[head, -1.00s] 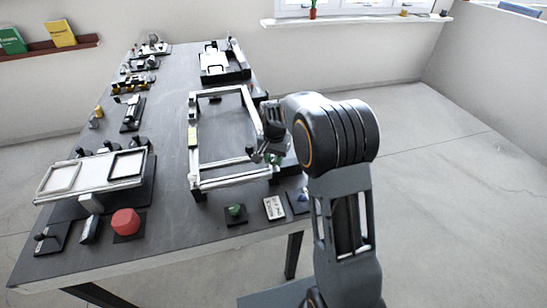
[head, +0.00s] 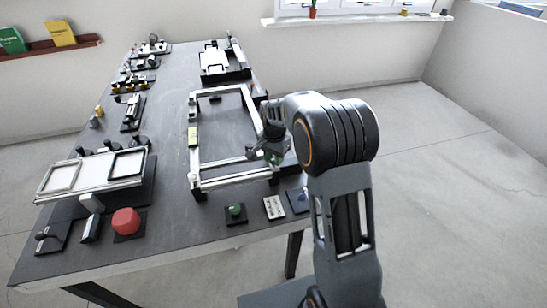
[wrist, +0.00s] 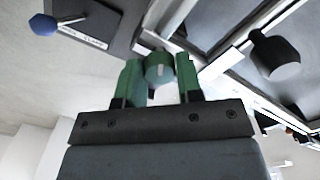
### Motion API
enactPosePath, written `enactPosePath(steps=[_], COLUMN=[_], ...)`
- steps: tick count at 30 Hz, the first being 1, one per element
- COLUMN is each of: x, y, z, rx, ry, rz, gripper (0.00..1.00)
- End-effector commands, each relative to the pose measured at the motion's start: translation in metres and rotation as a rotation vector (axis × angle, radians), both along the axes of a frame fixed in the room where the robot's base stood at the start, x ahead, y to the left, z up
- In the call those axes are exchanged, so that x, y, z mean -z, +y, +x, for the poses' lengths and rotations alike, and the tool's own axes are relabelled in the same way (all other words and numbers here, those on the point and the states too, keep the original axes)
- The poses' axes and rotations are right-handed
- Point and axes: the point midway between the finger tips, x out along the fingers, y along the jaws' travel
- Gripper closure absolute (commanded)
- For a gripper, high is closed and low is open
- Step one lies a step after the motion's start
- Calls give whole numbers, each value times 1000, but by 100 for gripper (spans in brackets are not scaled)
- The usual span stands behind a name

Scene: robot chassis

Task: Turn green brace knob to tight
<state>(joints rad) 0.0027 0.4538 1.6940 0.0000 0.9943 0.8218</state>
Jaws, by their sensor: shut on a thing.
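The green brace knob (wrist: 159,68) sits between the two green fingers of my gripper (wrist: 158,76) in the wrist view. It has a pale mark on its face. My gripper is shut on the knob. In the head view my gripper (head: 272,155) is at the right side of the light frame (head: 193,160), near its front corner. A bit of green shows there, but the arm hides most of the knob.
A dark cylindrical knob (wrist: 275,55) and a blue-tipped lever (wrist: 44,25) flank the gripper in the wrist view.

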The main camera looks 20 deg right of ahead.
Motion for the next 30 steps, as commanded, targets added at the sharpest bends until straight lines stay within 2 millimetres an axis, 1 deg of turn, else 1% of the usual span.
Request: enactPosePath(steps=[1, 9, 16, 19, 23, 30], x=[-1, -1, -1, -7, -26, -75], y=[0, 0, 0, 0, 0, 0], z=[1, 0, 0, 1, 1, 1], rx=[-1, -1, -1, -1, -1, -1], ry=[-4, -1, -1, -3, -6, -6], rz=[0, 0, 0, 0, 0, 0], gripper=[66, 41, 41, 41, 41, 41])
